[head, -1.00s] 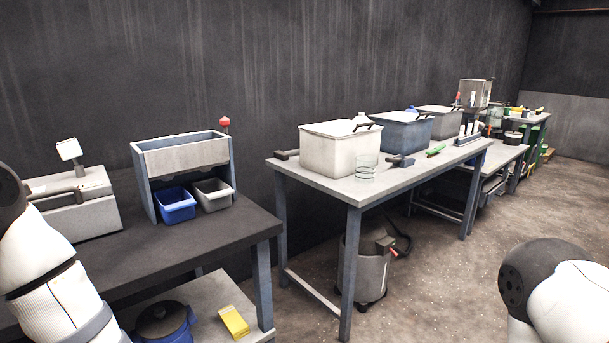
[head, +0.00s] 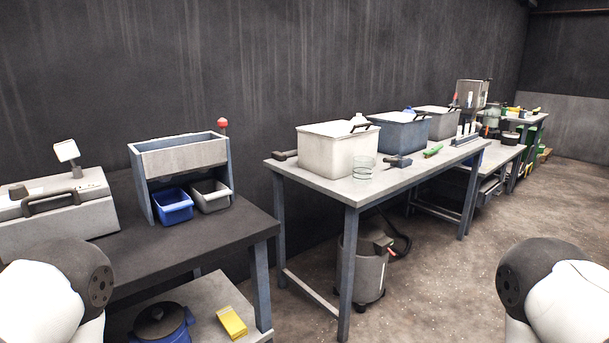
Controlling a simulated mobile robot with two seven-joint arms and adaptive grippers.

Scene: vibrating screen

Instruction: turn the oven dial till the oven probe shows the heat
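I see no oven, oven dial or oven probe that I can name for sure. A grey box-shaped machine (head: 70,222) with a dark handle on its front stands on the dark bench at the left. A small white panel on a stalk (head: 66,151) rises behind it. I cannot tell whether either belongs to the oven. Only upper parts of my two arms show, at the lower left and lower right. Neither gripper is in the picture.
The dark bench (head: 130,256) also bears a hopper frame (head: 183,155) over a blue bin (head: 172,206) and a grey bin (head: 210,196). A second table (head: 330,186) holds large tubs. A vacuum drum (head: 365,270) stands under it. Open floor (head: 440,270) lies at the right.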

